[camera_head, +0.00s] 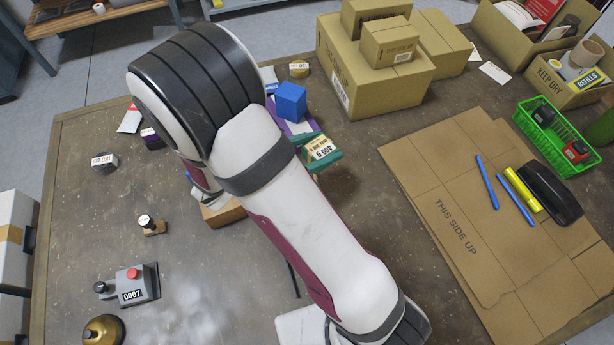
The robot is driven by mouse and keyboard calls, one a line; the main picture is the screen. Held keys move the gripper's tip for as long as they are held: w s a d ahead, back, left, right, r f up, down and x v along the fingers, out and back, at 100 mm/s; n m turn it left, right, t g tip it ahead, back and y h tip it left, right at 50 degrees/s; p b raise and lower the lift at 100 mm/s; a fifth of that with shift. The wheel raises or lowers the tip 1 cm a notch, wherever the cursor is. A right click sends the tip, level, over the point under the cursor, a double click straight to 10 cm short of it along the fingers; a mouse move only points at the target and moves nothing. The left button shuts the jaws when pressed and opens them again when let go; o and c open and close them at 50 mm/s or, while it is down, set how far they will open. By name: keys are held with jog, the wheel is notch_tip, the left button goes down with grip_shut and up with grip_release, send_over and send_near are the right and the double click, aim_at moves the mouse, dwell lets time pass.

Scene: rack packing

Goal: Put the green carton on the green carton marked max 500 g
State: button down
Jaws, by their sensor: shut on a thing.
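A green carton (333,161) with a cream label shows just right of my arm, near the middle of the table. The label's print appears upside down and is hard to read; it seems to carry a weight in grams. The rest of this carton is hidden behind my arm. I cannot tell whether the green surfaces here belong to one carton or two. My gripper is hidden behind my arm, so its fingers and what lies between them do not show.
A blue block (290,101) sits above a purple item (298,127) behind the green carton. Cardboard boxes (345,87) stand at the back. A flattened cardboard sheet (450,190) and a green basket (545,146) lie right. A stamp (148,224) and a grey device (131,284) stand left.

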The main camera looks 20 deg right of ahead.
jog(key=a+f, duration=0.1)
jog(key=f, duration=0.1)
jog(key=a+f, duration=0.1)
jog(key=f, duration=0.2)
jog(key=a+f, duration=0.1)
jog(key=f, duration=0.2)
jog(key=shift+w, duration=0.1)
jog(key=shift+c, duration=0.2)
grip_release()
jog(key=shift+f, duration=0.1)
